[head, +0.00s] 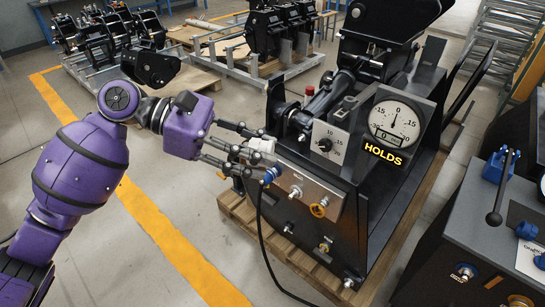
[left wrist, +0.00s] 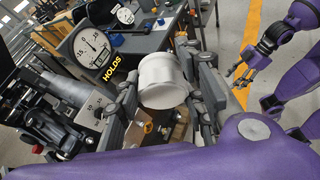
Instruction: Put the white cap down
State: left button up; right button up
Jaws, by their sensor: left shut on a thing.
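My left gripper (head: 245,152) is shut on the white cap (head: 262,148), in front of the machine's upper edge. In the left wrist view the cap (left wrist: 160,82) is a short white cylinder with a rim, held between the two dark fingers. It is clear of the silver port panel (head: 290,190) in the picture, though the exact gap is hard to judge. My right gripper (left wrist: 238,76) shows small at the right of the left wrist view. Its fingers look spread and empty. It is outside the head view.
A blue coupler (head: 270,175) with a black hose is at the panel's left end. The panel has a metal port (head: 295,192) and a yellow-ringed port (head: 318,208). A gauge (head: 395,124) above a lit HOLDS sign stands behind. A grey-topped bench (head: 490,235) is at right.

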aim_at(258, 148)
pick_arm(q)
jog(key=s+a+r+n+t, duration=0.1)
jog(key=a+r+n+t, duration=0.1)
jog(key=shift+s+r+t, duration=0.3)
jog(key=shift+s+r, duration=0.2)
jog(key=shift+r, duration=0.1)
jog(key=shift+r+n, duration=0.15)
jog(key=shift+n, duration=0.15)
jog(key=w+d+n+t+y, duration=0.2)
jog(key=w+d+n+t, duration=0.25)
jog(key=w+d, duration=0.35)
jog(key=s+a+f+m+g+y, duration=0.1)
jog(key=a+f+m+g, duration=0.1)
jog(key=f+m+g, duration=0.55)
jog(key=s+a+f+m+g+y, duration=0.2)
jog(key=f+m+g, duration=0.2)
jog(key=m+g, duration=0.6)
jog(key=d+r+n+t+h, duration=0.3)
jog(key=d+n+t, duration=0.1)
jog(key=d, duration=0.2)
jog(key=a+n+t, duration=1.2)
jog(key=a+t, duration=0.1)
jog(key=a, duration=0.1)
jog(key=s+a+f+n+t, duration=0.1)
jog(key=s+a+f, duration=0.2)
jog(key=a+f, duration=0.1)
jog(key=shift+a+f+n+y, duration=0.2)
jog(key=shift+f+n+y, duration=0.1)
jog(key=shift+f+y, duration=0.1)
